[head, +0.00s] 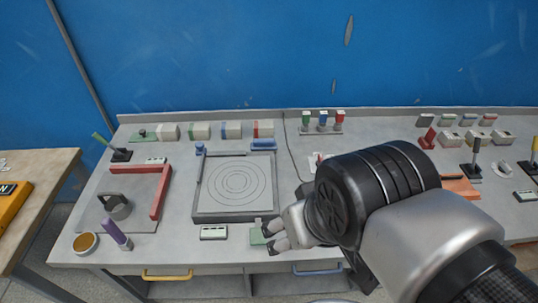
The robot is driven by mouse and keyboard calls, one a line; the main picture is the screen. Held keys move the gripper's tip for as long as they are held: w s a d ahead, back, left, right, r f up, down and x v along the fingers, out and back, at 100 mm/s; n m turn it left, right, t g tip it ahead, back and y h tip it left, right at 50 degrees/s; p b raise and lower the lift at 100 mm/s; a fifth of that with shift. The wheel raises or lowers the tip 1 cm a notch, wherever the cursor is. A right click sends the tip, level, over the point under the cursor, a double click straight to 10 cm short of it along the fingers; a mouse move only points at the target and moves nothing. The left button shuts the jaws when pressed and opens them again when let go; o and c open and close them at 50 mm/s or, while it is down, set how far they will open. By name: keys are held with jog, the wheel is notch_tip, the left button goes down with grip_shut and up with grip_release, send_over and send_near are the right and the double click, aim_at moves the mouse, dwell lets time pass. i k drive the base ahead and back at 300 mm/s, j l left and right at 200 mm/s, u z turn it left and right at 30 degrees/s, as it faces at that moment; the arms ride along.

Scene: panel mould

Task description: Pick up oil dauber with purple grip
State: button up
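The dauber with the purple grip (116,233) stands tilted near the front left of the grey workbench, beside a round dish of amber oil (86,242). Its lower end shows pale against the bench; the exact tip is too small to tell. My gripper (272,237) is at the front middle of the bench, well to the right of the dauber and apart from it. Its fingertips point left over a small green item (258,236). The fingers seem spread, with nothing seen between them, though my arm hides part of the gripper.
A red L-shaped bar (161,191) and a dark handled block (116,205) stand behind the dauber. A small white label block (213,232) lies in front of the panel.

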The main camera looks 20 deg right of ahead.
aim_at(124, 243)
jog(key=u, duration=1.3)
